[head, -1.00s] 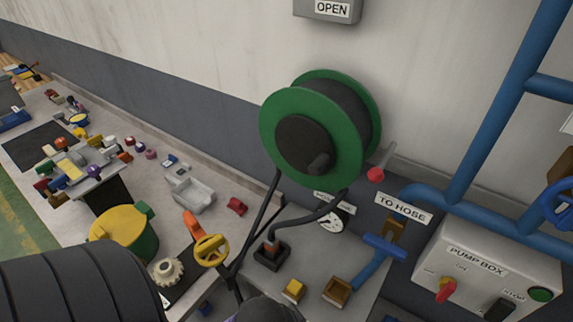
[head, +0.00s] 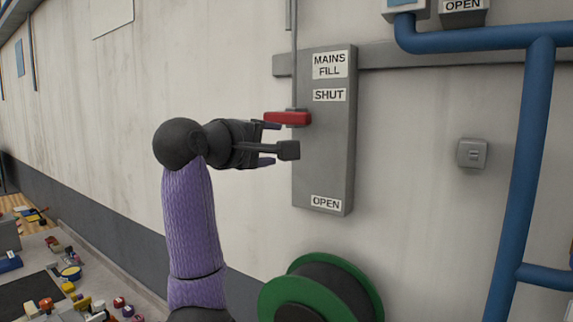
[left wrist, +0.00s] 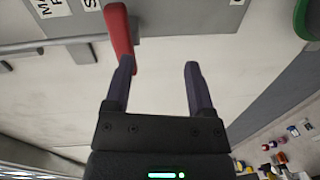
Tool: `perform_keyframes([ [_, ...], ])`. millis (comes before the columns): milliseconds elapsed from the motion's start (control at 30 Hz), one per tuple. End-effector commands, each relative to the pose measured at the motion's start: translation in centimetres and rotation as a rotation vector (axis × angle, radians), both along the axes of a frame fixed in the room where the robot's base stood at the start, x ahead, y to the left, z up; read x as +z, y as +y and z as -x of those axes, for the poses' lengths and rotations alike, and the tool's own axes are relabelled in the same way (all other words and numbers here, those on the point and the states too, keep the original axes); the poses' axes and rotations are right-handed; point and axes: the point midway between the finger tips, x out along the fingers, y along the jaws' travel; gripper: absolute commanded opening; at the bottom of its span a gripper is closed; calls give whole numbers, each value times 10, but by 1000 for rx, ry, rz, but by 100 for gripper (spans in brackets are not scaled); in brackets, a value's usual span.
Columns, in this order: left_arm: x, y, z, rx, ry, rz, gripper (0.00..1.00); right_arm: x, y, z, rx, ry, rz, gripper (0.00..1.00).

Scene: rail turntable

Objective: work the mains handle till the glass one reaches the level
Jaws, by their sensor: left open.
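The mains handle is a red lever (head: 288,118) on the grey MAINS FILL panel (head: 325,155), just below the SHUT label and well above the OPEN label. It also shows in the left wrist view (left wrist: 119,32). My left gripper (head: 271,143) is open at the panel's left edge, just below the handle. In the left wrist view the gripper (left wrist: 160,66) has nothing between its fingers; the handle overlaps the left fingertip, and I cannot tell if they touch. The sight glass and its level mark are not in view. My right gripper is not in view.
A green hose reel (head: 320,290) is on the wall below the panel. Blue pipes (head: 530,150) run down at the right. A small grey switch (head: 472,153) is on the wall. A bench with several loose parts (head: 75,295) lies lower left.

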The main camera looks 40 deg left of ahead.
Motion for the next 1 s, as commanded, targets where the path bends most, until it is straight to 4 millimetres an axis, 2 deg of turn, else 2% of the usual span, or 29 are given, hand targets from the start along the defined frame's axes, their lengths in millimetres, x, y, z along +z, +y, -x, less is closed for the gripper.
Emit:
perform_keyframes([
  [33, 19, 7, 10, 4, -54, 55, 71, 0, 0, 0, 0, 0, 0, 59],
  [67, 27, 11, 14, 3, -77, 83, 71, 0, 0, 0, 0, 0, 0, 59],
  [133, 38, 14, 19, -1, -108, 122, 71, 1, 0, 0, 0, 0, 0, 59],
  [200, 43, 16, 14, -2, -115, 134, 71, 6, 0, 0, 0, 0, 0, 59],
  [500, 45, 23, -54, -2, -111, 132, 71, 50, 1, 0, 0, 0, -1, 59],
  [600, 44, 24, -69, -2, -112, 131, 71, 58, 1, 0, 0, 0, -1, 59],
  [733, 40, 26, -77, -1, -114, 129, 71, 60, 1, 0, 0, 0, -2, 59],
  [933, 39, 25, -78, 0, -114, 127, 71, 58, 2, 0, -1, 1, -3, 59],
  [967, 39, 25, -78, 0, -114, 127, 66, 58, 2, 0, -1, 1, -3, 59],
  [1000, 39, 25, -78, 0, -114, 127, 58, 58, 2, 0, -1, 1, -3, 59],
])
